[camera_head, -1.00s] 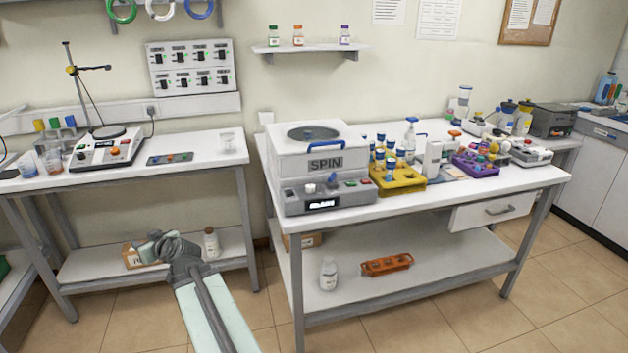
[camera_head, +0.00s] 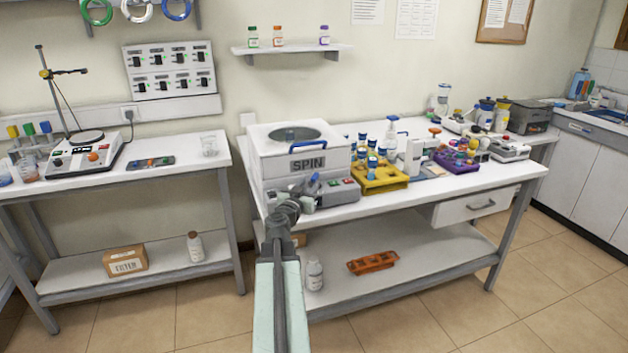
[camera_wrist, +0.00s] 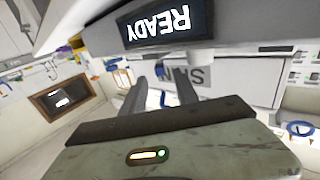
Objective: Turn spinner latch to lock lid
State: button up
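The spinner (camera_head: 300,165) is a white box marked SPIN at the left end of the right bench. Its lid (camera_head: 290,133), with a round window and a blue handle (camera_head: 316,145), looks down. A small blue-grey part, perhaps the latch (camera_head: 314,178), shows at the front, partly hidden by my gripper. My gripper (camera_head: 318,189) is at the spinner's front panel. In the wrist view its two fingers (camera_wrist: 161,86) are apart with nothing gripped between them. The display (camera_wrist: 160,22) reads READY, upside down. Contact with the latch cannot be told.
A yellow rack (camera_head: 381,178) of blue-capped tubes stands just right of the spinner. A purple rack (camera_head: 456,163) and bottles are farther right. The left bench (camera_head: 190,180) is separated by a gap. A shelf (camera_head: 290,49) hangs above.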

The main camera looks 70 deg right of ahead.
aim_at(312, 178)
jog(key=d, duration=0.5)
jog(key=shift+w+d, duration=0.1)
jog(key=shift+d, duration=0.15)
grip_shut()
jog(key=shift+w+m+g, duration=0.25)
jog(key=shift+m+g, duration=0.25)
jog(key=shift+g, duration=0.3)
jog(key=shift+m+g, duration=0.7)
jog(key=shift+g, duration=0.4)
jog(key=shift+m+g+y, duration=0.3)
jog(key=shift+g, duration=0.2)
grip_release()
